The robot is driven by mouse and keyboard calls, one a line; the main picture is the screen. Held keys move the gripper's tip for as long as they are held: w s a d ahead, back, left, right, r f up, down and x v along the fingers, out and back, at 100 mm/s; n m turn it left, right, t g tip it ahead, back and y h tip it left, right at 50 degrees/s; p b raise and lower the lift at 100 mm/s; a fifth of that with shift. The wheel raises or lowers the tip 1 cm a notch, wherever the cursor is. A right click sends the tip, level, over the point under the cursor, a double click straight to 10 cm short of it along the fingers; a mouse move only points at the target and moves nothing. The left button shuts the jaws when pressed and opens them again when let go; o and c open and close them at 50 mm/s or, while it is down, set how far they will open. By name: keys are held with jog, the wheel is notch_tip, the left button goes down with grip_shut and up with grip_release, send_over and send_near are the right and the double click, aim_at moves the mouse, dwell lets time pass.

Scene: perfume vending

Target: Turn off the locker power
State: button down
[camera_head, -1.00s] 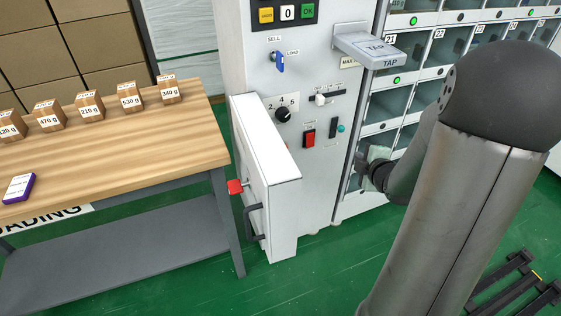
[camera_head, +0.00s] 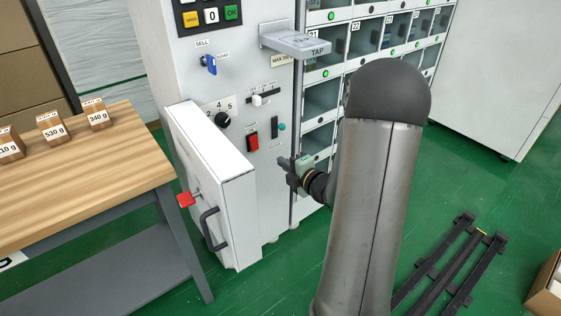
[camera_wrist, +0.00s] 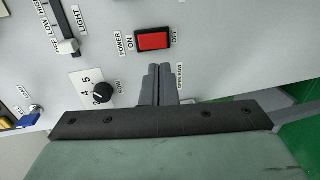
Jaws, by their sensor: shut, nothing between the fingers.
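The red power switch (camera_head: 252,142) is a rocker in a black frame on the light grey control panel (camera_head: 262,185). In the wrist view the switch (camera_wrist: 153,39) shows clearly, with POWER and ON printed at its left and OFF at its right. My gripper (camera_head: 284,162) is right of and a little below the switch in the head view. Its fingers are together and empty. In the wrist view the fingertips (camera_wrist: 160,68) lie just below the switch, apart from it in the picture; whether they touch the panel cannot be told. The fingers partly hide the panel beside a small label.
An open white door (camera_head: 212,180) with a black handle (camera_head: 211,229) juts out left of the switch. A black knob (camera_head: 222,120), slider (camera_head: 262,97) and blue key switch (camera_head: 209,64) are nearby. A grey TAP reader (camera_head: 297,42) sticks out above. Lockers (camera_head: 320,98) stand at right.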

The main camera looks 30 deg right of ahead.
aim_at(256, 146)
jog(key=x, duration=1.1)
jog(key=shift+w+a+b, duration=0.1)
jog(key=shift+w+b, duration=0.2)
jog(key=shift+w, duration=0.05)
